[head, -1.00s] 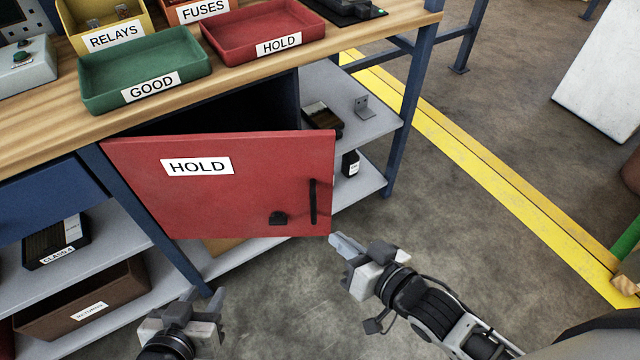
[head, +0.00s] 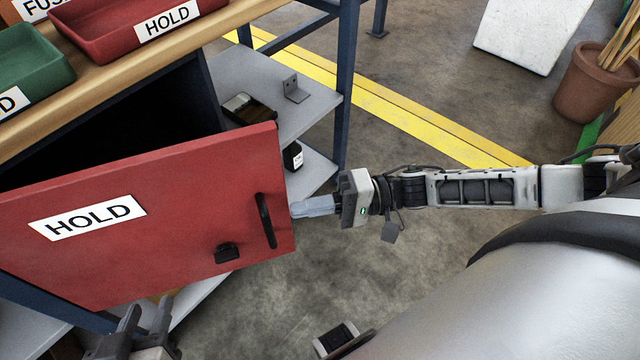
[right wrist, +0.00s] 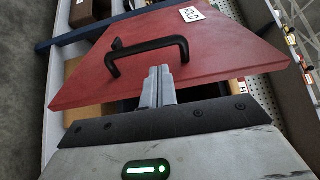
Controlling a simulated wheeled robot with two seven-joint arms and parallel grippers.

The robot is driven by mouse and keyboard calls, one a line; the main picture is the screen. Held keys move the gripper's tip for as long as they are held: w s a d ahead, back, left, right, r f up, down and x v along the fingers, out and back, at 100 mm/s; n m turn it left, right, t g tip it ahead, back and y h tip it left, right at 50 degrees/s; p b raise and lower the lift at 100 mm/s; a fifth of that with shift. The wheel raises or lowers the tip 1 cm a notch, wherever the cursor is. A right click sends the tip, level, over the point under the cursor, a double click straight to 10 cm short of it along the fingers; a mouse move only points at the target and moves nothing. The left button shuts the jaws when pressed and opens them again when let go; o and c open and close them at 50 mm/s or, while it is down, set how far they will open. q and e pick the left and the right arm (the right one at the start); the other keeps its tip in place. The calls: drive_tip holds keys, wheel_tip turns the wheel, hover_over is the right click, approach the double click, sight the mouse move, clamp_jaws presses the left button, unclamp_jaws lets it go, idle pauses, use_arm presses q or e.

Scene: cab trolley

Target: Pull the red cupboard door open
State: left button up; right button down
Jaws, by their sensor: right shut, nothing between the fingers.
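The red cupboard door (head: 180,235) with a HOLD label stands partly open, with a dark gap behind its top edge. Its black bar handle (head: 265,221) is near the free right edge, with a small black latch (head: 228,253) beside it. My right gripper (head: 296,208) is shut and empty, its fingertips at the door's free edge close to the handle; contact is unclear. In the right wrist view the shut fingers (right wrist: 158,77) overlap the door's edge just beside the handle (right wrist: 147,53). My left gripper (head: 147,312) is open and empty, below the door's lower edge.
The wooden bench top (head: 130,75) carries a red HOLD tray (head: 100,42) and a green tray (head: 35,60). Grey shelves (head: 315,112) with small parts stand right of the cupboard. Clear floor (head: 420,110) lies beyond, with a plant pot (head: 590,85) farther right.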

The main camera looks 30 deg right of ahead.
sight(277, 214)
drive_tip(key=shift+x, duration=2.6)
drive_tip(key=shift+s, duration=0.1)
